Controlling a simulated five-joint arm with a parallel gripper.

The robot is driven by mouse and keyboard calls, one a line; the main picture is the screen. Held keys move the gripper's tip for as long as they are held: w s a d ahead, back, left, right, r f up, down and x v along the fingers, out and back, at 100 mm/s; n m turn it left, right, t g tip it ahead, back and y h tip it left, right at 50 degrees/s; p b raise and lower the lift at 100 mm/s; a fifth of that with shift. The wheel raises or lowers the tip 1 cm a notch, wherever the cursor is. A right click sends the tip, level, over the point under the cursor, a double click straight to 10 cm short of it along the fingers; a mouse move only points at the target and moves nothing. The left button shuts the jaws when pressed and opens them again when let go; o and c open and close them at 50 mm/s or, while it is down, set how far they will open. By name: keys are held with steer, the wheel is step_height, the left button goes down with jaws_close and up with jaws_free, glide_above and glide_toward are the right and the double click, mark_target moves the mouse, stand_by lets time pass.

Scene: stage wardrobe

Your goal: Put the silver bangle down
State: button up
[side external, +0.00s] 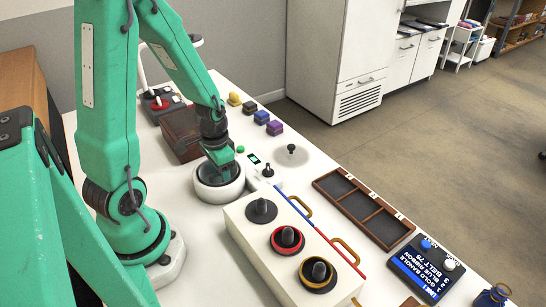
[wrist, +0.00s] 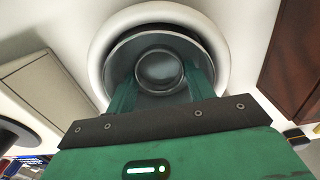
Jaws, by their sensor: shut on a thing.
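My gripper (side external: 218,160) reaches down into a round white dish (side external: 205,193) on the table. In the wrist view its two green fingers (wrist: 160,88) stand inside the dish's white rim (wrist: 103,45). A grey metallic ring, which looks like the silver bangle (wrist: 160,84), sits between the fingers, and they are shut on it. Whether the ring touches the dish floor cannot be told. In the side view the ring is hidden by the gripper and the dish rim.
Right of the dish, a long white box (side external: 244,229) carries several dark pegs, with red and gold rings around two. Beyond are a brown compartment tray (side external: 338,198) and a blue-black sign panel (side external: 427,268). A dark brown box (side external: 180,130) stands close behind the dish.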

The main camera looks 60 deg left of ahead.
steer(key=o, duration=0.7)
steer(key=shift+r, duration=0.1)
steer(key=shift+r, duration=6.05)
steer(key=shift+s+d+r+t, duration=0.4)
steer(key=shift+d+r+t, duration=0.55)
steer(key=shift+d+r, duration=0.9)
steer(key=shift+s+d+r+t, duration=0.45)
steer(key=shift+d+r+t, duration=0.45)
steer(key=shift+d+r, duration=1)
steer(key=shift+s+d+r+t, duration=0.4)
steer(key=shift+d+r+t, duration=0.55)
steer(key=shift+d+r, duration=0.9)
steer(key=shift+d+f, duration=0.15)
